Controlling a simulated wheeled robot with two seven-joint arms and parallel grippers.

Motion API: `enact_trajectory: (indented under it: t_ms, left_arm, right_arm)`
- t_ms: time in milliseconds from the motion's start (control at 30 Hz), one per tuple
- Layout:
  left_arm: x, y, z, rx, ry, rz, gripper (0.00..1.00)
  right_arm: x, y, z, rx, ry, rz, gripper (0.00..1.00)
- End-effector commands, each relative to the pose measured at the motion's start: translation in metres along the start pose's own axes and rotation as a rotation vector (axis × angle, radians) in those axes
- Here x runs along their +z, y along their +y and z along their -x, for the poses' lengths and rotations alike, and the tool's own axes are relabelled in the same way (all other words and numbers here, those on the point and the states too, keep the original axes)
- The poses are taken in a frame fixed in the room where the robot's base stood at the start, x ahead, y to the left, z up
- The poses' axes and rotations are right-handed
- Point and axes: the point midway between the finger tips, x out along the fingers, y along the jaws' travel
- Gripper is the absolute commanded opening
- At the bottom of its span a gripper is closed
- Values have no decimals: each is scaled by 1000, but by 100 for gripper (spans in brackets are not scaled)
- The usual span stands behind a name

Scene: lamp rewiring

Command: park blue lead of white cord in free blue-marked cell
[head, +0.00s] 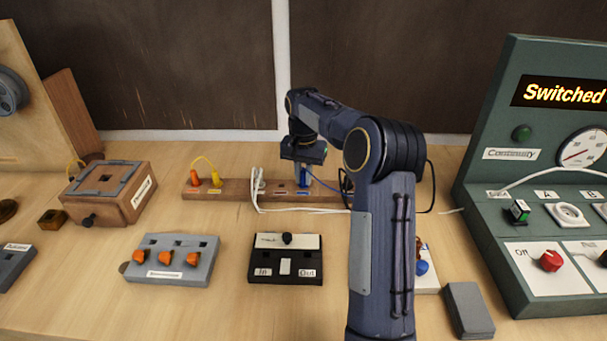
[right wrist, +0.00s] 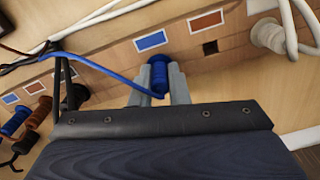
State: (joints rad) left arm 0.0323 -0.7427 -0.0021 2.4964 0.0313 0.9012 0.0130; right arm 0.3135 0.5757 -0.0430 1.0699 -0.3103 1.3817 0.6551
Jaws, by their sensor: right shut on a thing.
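My right gripper (head: 303,163) points down over the back of the table, at the wooden rail (head: 235,188). In the right wrist view its two grey fingers (right wrist: 159,88) are shut on the blue lead's plug (right wrist: 158,73). That plug sits at the cell under a blue mark (right wrist: 150,40); the cell's opening is hidden behind it, and I cannot tell how deep it is. The blue wire (right wrist: 95,63) runs left from it toward the white cord (right wrist: 130,8). The white cord (head: 300,210) lies along the rail's front in the head view. My left gripper is not in view.
An empty square cell (right wrist: 210,47) under a red mark stands beside the plug. Blue and brown plugs (right wrist: 40,110) lie at the left of the wrist view. Orange and yellow connectors (head: 196,180) stand in the rail. A black In/Out box (head: 286,259) stands in front.

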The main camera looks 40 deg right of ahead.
Motion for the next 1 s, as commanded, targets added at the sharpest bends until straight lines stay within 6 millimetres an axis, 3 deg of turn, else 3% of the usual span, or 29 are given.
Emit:
enact_trajectory:
  t_ms: [200,233,400,733,1000]
  left_arm:
    - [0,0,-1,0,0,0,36]
    - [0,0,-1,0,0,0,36]
    - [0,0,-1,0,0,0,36]
    - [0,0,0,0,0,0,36]
    - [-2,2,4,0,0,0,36]
  right_arm:
    - [0,0,-3,0,0,0,0]
    - [0,0,-3,0,0,0,19]
    - [0,0,-2,0,0,0,40]
    - [0,0,2,0,0,0,40]
    - [0,-1,46,-2,2,0,40]
